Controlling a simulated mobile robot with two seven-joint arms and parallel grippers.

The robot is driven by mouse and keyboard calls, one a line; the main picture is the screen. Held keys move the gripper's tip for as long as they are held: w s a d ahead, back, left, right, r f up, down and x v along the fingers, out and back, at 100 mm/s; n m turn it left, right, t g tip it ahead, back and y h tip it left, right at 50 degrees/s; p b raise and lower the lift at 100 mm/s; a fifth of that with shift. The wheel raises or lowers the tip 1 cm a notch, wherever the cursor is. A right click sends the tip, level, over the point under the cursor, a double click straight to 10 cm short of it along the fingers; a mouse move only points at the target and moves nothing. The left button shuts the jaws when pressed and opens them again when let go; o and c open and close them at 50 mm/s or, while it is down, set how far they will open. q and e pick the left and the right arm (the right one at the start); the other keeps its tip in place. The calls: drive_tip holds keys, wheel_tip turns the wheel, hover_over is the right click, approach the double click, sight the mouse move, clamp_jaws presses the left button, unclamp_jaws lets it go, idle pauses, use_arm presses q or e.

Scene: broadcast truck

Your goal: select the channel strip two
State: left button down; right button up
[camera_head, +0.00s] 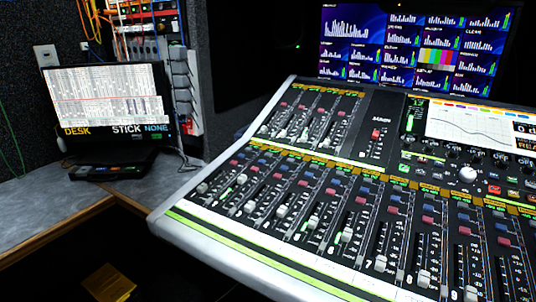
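The mixing console (330,225) fills the right and lower middle of the head view, with a white front edge. Its lower bank has several channel strips side by side, each with a fader and blue and red buttons. Counting from the left end, the second strip (226,193) seems to be channel strip two; its number is too small to read. Its fader cap sits low, and nothing touches the strip. Neither of my grippers is in view.
A small monitor (110,100) and a black device (113,165) stand on the grey side desk (45,210) at left. A large screen (405,45) rises behind the console. A yellow object (108,284) lies low in the dark gap. The space above the console is clear.

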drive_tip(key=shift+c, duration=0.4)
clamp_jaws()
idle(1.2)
